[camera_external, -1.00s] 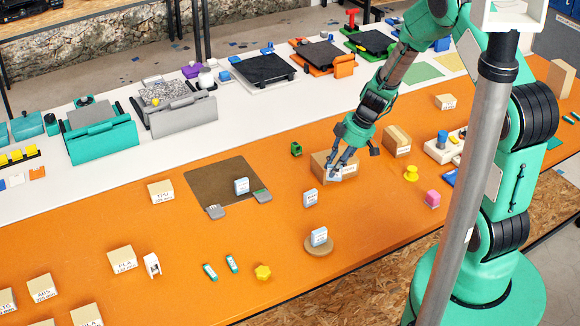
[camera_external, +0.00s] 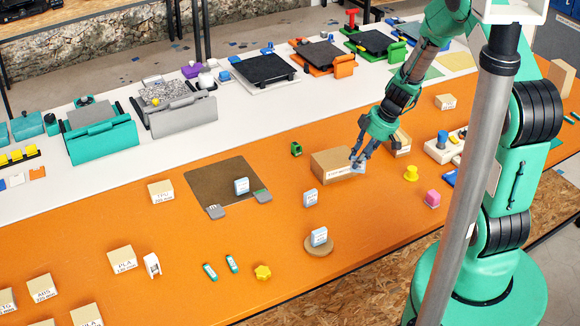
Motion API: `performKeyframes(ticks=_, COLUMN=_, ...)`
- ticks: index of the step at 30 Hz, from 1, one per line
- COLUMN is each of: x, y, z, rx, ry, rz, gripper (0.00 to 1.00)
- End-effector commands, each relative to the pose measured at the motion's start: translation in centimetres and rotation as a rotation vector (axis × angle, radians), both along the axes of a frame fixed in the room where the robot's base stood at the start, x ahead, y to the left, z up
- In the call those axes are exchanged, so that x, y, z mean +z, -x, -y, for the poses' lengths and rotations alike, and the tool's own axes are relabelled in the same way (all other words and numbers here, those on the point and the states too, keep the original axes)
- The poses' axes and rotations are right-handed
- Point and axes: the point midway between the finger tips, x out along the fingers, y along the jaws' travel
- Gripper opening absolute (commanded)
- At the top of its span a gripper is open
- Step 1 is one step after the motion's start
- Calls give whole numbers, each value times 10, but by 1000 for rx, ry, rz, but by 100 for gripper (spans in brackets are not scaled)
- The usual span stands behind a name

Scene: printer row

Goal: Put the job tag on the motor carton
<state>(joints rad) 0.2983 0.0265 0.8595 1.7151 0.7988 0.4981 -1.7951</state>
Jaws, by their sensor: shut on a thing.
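My gripper (camera_external: 358,159) is shut on a small pale blue-white piece, apparently a job tag (camera_external: 358,167), mostly hidden by the fingers. It is at the right end of a brown carton (camera_external: 331,163) with a white label on its front. I cannot tell whether the tag touches that carton. A second brown carton (camera_external: 404,147) stands behind and right of my gripper, partly hidden by it. The labels are too small to read, so I cannot tell which is the motor carton. Similar blue-white tags stand on the brown mat (camera_external: 241,186), on the orange table (camera_external: 310,197) and on a round disc (camera_external: 319,237).
A small green piece (camera_external: 296,149) stands left of the near carton.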

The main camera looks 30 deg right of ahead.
Motion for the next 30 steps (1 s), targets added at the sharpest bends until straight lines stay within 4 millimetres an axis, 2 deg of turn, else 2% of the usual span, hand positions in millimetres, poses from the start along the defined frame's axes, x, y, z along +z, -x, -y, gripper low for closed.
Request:
performKeyframes(ticks=8, x=-2, y=-24, z=3, rx=1, ry=0, rz=0, gripper=5)
performKeyframes(ticks=30, x=-11, y=-118, z=15, rx=0, ry=0, rz=0, gripper=5)
